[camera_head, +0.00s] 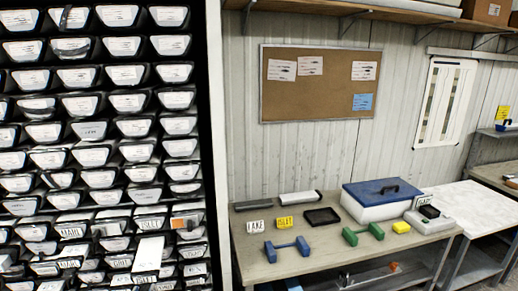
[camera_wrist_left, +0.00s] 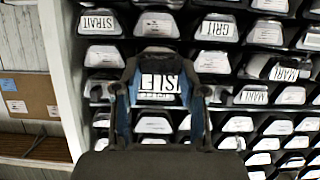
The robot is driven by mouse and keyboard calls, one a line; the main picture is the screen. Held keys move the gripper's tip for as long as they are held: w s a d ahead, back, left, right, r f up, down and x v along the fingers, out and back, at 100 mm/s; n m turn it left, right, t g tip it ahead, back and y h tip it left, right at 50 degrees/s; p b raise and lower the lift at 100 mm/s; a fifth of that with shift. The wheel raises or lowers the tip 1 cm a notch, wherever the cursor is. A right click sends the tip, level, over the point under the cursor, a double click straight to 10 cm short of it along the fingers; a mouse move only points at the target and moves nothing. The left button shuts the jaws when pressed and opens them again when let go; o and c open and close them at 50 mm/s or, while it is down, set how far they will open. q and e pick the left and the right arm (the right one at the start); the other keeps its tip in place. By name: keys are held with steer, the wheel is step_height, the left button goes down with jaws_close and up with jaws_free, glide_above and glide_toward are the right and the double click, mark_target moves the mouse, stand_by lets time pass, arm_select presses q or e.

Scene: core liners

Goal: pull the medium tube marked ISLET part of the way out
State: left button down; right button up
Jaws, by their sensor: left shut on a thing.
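In the left wrist view, which is upside down, my left gripper (camera_wrist_left: 162,100) has its blue-lined fingers on either side of a dark tube end with a white label (camera_wrist_left: 162,83). The letters ISLE show on it; the rest is covered. The gripper is shut on this ISLET tube. Another partly hidden label starting ISLE (camera_wrist_left: 153,140) shows below it in that picture. In the head view a label reading ISLET (camera_head: 150,224) sits low in the rack, and a long white surface (camera_head: 149,250) shows just below it. I cannot make out either gripper in the head view.
The rack (camera_head: 214,150) is packed with labelled tube ends, with neighbours such as STRAIT (camera_wrist_left: 99,22) and GRIT (camera_wrist_left: 217,28) close by. A workbench (camera_head: 330,262) with a blue-lidded box (camera_head: 375,211) and dumbbell-like blocks stands right of the rack.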

arm_select(q)
steer(key=shift+a+r, duration=0.1)
steer(key=shift+r, duration=0.1)
steer(key=shift+d, duration=0.25)
steer(key=s+d, duration=0.1)
steer(key=s, duration=0.5)
steer(key=shift+d+f+p, duration=0.3)
steer(key=shift+d+p, duration=0.05)
steer(key=shift+d, duration=0.05)
steer(key=c, duration=0.6)
jaws_free()
arm_select(e)
steer(key=shift+w+d+r, duration=0.15)
steer(key=shift+d+r, duration=0.1)
steer(key=shift+d, duration=0.55)
